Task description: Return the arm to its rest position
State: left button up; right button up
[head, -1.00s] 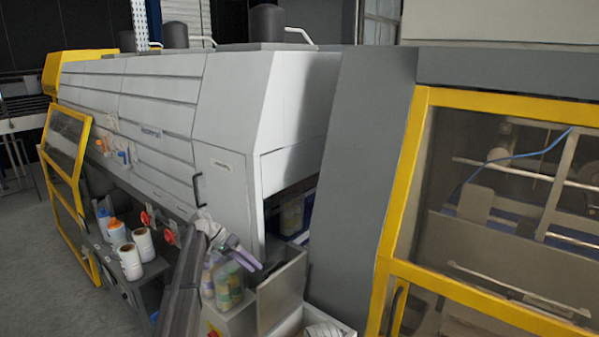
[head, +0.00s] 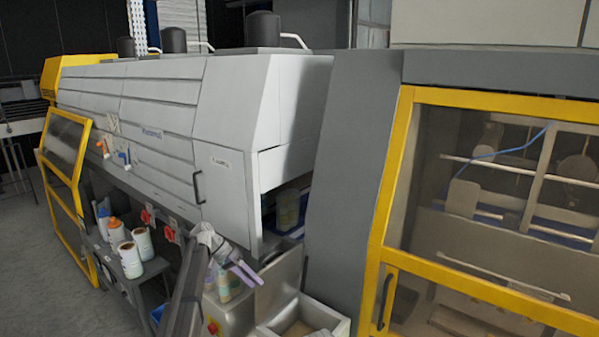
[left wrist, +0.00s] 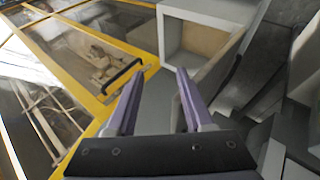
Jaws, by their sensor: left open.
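My left gripper (head: 246,272) is at the lower middle of the head view, in front of the machine's grey metal end panel. Its two purple fingers are apart, and nothing shows between them. In the left wrist view the gripper (left wrist: 161,75) also stands open and empty, with the fingers pointing toward a pale open box (left wrist: 172,42) and a yellow-framed door (left wrist: 105,90). My left arm reaches up from the bottom edge of the head view. My right gripper is not in view.
White label rolls (head: 131,262) sit on a shelf at left. The yellow-framed door (head: 397,175) fills the right side.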

pick_arm(q)
jog(key=s+d+f+y+b, duration=0.2)
jog(key=s+d+f+b, duration=0.15)
jog(key=s+f, duration=0.35)
jog(key=s+d+f+n+y+b, duration=0.1)
jog(key=s+d+f+b, duration=0.3)
jog(key=s, duration=0.4)
jog(key=s+d+f+y+b, duration=0.2)
jog(key=s+d+f+b, duration=0.1)
jog(key=s+f+b, duration=0.4)
jog(key=s+f+y+b, duration=0.2)
jog(key=s+f+b, duration=0.1)
jog(key=s, duration=0.5)
jog(key=s+f+n+t+y+b, duration=0.1)
jog(key=s+f+y+b, duration=0.1)
jog(key=s+f, duration=0.3)
jog(key=s+a+b, duration=0.1)
jog(key=s, duration=0.3)
jog(key=shift+f+y, duration=0.3)
jog(key=shift+y, duration=0.1)
